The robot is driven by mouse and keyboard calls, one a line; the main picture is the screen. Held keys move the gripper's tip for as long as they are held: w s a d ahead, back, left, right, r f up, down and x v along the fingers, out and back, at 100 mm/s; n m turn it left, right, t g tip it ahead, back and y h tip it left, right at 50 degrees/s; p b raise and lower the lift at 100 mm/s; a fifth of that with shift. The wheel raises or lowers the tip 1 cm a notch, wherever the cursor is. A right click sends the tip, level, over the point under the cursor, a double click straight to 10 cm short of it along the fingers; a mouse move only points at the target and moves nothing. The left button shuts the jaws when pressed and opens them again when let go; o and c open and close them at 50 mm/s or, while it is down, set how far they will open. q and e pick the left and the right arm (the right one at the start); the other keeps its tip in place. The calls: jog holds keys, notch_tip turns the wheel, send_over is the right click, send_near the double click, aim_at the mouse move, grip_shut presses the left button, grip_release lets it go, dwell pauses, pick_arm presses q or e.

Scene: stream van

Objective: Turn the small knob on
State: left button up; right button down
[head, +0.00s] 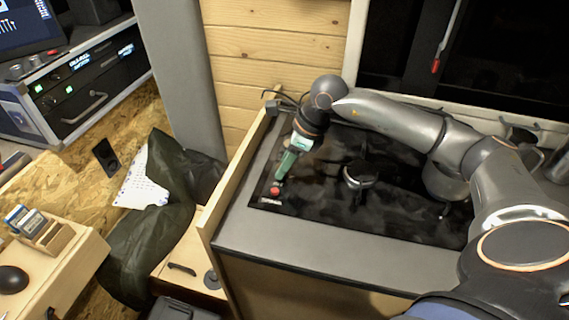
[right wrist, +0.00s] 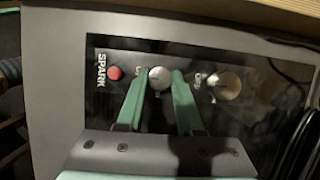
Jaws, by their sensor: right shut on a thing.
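The small knob (right wrist: 159,77) is a silver round knob on the black cooktop panel. It shows in the right wrist view between the two green fingers of my right gripper (right wrist: 158,82), which is shut on it. In the head view my right gripper (head: 281,176) reaches down to the left front of the black cooktop (head: 330,205), and the small knob is hidden there. A larger silver knob (right wrist: 225,86) lies just right of the fingers in the right wrist view. My left gripper is not in view.
A red button (right wrist: 115,73) marked SPARK sits left of the fingers. It also shows in the head view (head: 275,191). A burner (head: 360,176) stands on the cooktop. A wooden board (head: 240,176) edges the counter on the left, with a wooden wall behind.

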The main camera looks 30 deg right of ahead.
jog(key=n+g+y+b, duration=0.1)
jog(key=n+b, duration=0.1)
jog(key=n, duration=0.2)
jog(key=shift+w+d, duration=0.1)
jog(key=shift+w, duration=0.05)
jog(key=n, duration=0.2)
jog(key=n+g+b, duration=0.1)
jog(key=shift+w+n+g+y, duration=0.1)
jog(key=shift+n+g+y, duration=0.2)
jog(key=shift+n, duration=0.1)
jog(key=n+g+b, duration=0.1)
jog(key=n, duration=0.2)
jog(key=shift+w+n+g, duration=0.1)
jog(key=shift+n+g, duration=0.2)
jog(key=n+g+b, duration=0.1)
jog(key=n, duration=0.2)
jog(key=shift+n, duration=0.3)
jog(key=shift+w+n+g+h+b, duration=0.1)
jog(key=shift+n+g+h+b, duration=0.4)
jog(key=shift+n, duration=0.7)
